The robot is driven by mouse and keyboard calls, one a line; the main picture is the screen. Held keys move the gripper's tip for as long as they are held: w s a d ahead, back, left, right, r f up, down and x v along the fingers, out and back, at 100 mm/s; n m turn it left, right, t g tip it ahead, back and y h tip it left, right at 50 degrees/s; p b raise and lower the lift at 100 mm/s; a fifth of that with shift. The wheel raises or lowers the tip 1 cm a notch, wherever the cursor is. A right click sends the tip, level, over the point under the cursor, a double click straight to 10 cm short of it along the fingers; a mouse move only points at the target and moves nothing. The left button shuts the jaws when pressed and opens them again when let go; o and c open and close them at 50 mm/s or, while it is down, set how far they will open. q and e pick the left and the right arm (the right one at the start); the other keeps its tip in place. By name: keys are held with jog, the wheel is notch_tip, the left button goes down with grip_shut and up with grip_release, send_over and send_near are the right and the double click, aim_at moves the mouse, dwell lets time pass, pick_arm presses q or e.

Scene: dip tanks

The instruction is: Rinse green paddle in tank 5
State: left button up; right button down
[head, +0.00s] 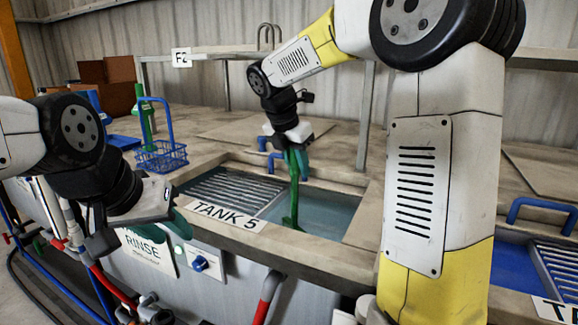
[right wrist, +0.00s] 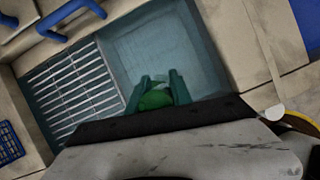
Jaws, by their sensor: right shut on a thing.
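The green paddle (head: 294,195) hangs roughly upright from my right gripper (head: 293,148), over the water side of tank 5 (head: 345,207). Its lower end is at or near the water; I cannot tell how deep it goes. In the right wrist view the paddle's rounded green top (right wrist: 155,98) sits between the two teal fingers of the right gripper (right wrist: 158,90), with the tank's pale blue water beyond. My left gripper (head: 145,232) is in front of the tank bench at the left, its fingers apart and nothing between them.
A slatted metal rack (head: 225,190) fills the left side of tank 5. A blue wire basket (head: 161,155), a green upright tool (head: 144,115) and brown boxes (head: 108,82) stand at the left. Another tank (head: 518,262) with blue liquid lies at the right. A metal frame rises behind.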

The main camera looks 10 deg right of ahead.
notch_tip(320, 180, up, 18)
dwell(0.6)
jog(key=shift+s, duration=0.1)
dwell(0.9)
